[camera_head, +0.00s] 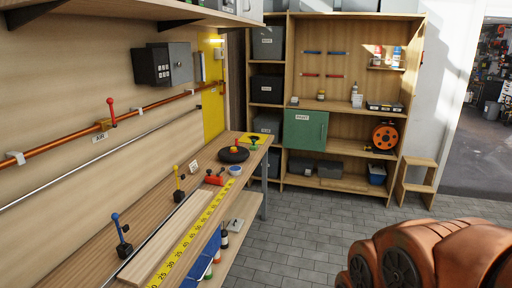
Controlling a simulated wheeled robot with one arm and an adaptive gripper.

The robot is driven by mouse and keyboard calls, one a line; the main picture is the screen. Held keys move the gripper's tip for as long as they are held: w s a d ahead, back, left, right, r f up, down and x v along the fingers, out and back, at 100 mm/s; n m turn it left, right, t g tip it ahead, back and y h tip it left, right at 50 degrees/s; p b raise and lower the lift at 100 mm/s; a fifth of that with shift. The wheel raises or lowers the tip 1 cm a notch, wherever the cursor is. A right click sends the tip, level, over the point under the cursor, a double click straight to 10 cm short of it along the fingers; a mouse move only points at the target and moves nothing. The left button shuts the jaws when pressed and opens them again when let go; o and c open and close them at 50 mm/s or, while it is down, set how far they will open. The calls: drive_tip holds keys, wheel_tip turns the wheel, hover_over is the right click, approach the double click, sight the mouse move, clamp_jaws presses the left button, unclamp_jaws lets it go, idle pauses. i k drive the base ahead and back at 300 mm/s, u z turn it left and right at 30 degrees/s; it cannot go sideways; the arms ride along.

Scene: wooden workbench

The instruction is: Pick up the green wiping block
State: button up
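A small green item (253,142) sits on the yellow patch (242,137) at the far end of the wooden workbench (150,238). It is too small to tell whether it is the green wiping block. No other clear green block shows on the bench top. My copper-coloured arm fills the lower right corner of the view. My gripper is not in view, so whether it is open or shut does not show.
A shelf unit (350,145) with a green door (305,129) stands behind. The tiled floor (300,215) is clear.

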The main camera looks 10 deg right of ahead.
sight(254, 146)
drive_tip(key=z, duration=0.3)
drive_tip(key=k, duration=0.4)
drive_tip(key=z, duration=0.9)
drive_tip(key=i, duration=2.1)
drive_tip(key=u, duration=0.5)
drive_tip(key=i, duration=1.6)
drive_tip(key=u, duration=1.65)
drive_tip(key=i, duration=0.9)
drive_tip(key=u, duration=1.25)
drive_tip(key=i, duration=0.3)
drive_tip(key=u, duration=0.05)
